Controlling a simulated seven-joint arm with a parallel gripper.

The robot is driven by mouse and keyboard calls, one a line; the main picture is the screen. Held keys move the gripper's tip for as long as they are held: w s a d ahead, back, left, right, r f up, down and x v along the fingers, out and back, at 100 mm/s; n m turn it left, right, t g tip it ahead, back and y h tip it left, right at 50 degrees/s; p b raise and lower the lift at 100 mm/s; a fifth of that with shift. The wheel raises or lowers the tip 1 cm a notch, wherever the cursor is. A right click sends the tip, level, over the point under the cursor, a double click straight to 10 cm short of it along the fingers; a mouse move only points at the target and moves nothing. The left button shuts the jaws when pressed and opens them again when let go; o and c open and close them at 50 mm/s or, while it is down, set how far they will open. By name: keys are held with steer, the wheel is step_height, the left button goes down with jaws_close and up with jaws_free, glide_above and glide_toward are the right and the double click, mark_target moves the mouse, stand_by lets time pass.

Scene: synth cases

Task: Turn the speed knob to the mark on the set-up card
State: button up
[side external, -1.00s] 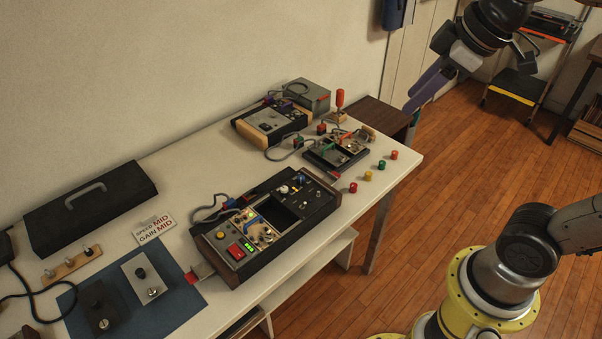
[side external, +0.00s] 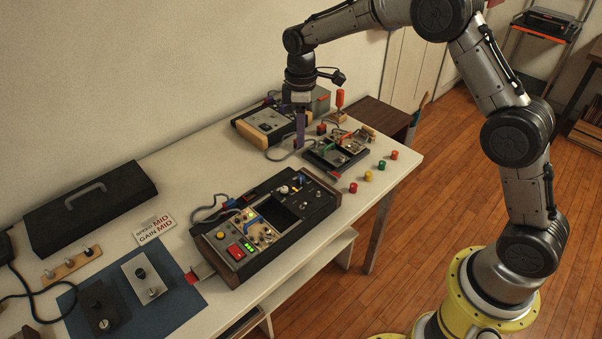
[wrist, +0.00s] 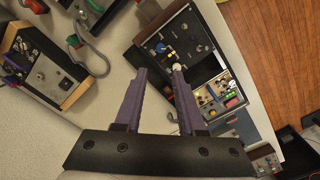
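The set-up card (side external: 155,228) lies on the white table and reads "SPEED MID" and "GAIN MID". The control box (side external: 262,266) with dark sides stands near the table's front. Its panel carries a white knob (side external: 283,189), a blue knob (side external: 301,180) and a dark knob; the labels are too small to tell which is speed. My gripper (wrist: 159,72) is open and empty, its purple fingers apart, pointing down above the table behind the box. In the wrist view the white knob (wrist: 176,67) shows just beyond the right fingertip, apparently lower down.
A second device (side external: 267,121) and a small panel (side external: 337,152) stand close to my gripper, with loose cables between. Several coloured caps lie at the table's right edge. A black case (side external: 90,207) and a blue mat (side external: 185,299) with two small boxes occupy the left.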

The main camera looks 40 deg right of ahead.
mark_target(301, 177)
step_height(301, 177, down, 14)
stand_by(0.6)
jaws_close()
